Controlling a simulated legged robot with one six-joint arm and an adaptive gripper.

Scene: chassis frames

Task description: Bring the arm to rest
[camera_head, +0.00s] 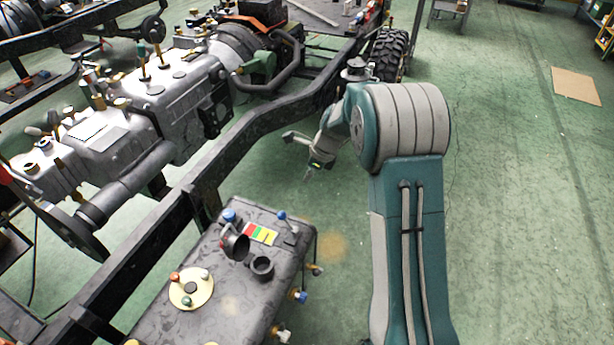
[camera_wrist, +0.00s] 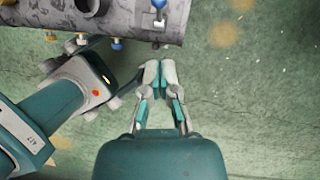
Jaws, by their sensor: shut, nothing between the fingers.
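My arm (camera_head: 407,250) rises from the bottom edge of the head view, right of centre. Its large grey and teal joint (camera_head: 410,125) is bent at the top, and the farther links drop behind it to the left, partly hidden. In the wrist view my gripper (camera_wrist: 158,68) has its two grey and teal fingers together at the tips, with nothing between them. It is in the air over the green floor. A teal and grey link of my own body (camera_wrist: 85,85) shows on the left of the wrist view.
A dark tank (camera_head: 240,290) with caps and fittings stands close left of my arm; it also shows in the wrist view (camera_wrist: 100,22). A black chassis rail (camera_head: 240,140) runs behind it, with a grey gearbox (camera_head: 110,145) and a tyre (camera_head: 390,52).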

